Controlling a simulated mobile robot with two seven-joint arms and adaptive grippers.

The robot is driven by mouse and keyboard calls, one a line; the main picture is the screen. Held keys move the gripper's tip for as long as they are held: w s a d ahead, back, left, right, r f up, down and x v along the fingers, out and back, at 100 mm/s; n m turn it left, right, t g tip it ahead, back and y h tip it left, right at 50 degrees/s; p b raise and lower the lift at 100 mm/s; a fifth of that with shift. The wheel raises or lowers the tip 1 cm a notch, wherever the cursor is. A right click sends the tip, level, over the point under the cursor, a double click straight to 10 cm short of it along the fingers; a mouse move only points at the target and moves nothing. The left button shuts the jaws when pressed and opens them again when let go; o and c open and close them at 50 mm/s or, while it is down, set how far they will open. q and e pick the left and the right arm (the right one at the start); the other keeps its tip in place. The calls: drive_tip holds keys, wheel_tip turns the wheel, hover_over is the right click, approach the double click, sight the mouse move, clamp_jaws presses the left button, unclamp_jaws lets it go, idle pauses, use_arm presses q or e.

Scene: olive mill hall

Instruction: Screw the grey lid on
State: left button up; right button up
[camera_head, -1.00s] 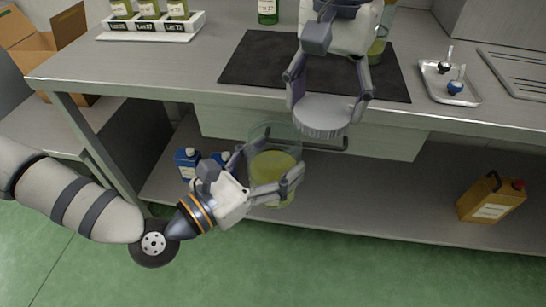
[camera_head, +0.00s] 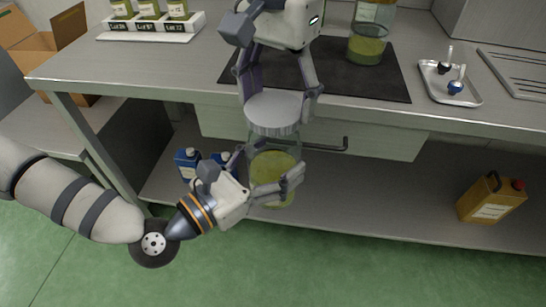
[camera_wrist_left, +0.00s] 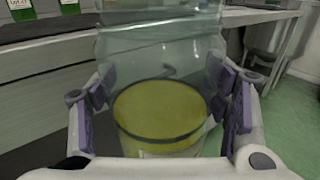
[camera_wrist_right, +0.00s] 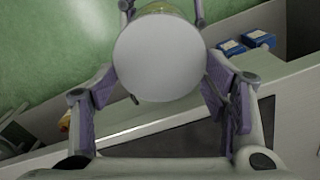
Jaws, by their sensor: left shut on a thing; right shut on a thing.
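The grey lid (camera_head: 273,109) is a ribbed disc held flat by my right gripper (camera_head: 279,98), which is shut on its rim. In the right wrist view the lid's pale top (camera_wrist_right: 159,57) sits between the fingers. Below it, my left gripper (camera_head: 268,184) is shut around a clear jar (camera_head: 270,178) holding yellow-green liquid. In the left wrist view the jar (camera_wrist_left: 160,65) stands upright between the pads. In the head view the lid overlaps the jar's top, hiding its mouth; I cannot tell whether they touch.
A second jar (camera_head: 367,48) of similar liquid stands on the dark mat (camera_head: 340,78). A metal tray (camera_head: 465,93) with small stoppered items lies to the right. A white bottle rack (camera_head: 150,28) is at back left. A yellow canister (camera_head: 490,199) and blue containers (camera_head: 187,164) stand on the lower shelf.

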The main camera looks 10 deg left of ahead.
sight(277, 104)
drive_tip(key=shift+f, duration=0.65)
idle(0.3)
drive_tip(key=shift+f, duration=0.85)
drive_tip(key=shift+f, duration=0.55)
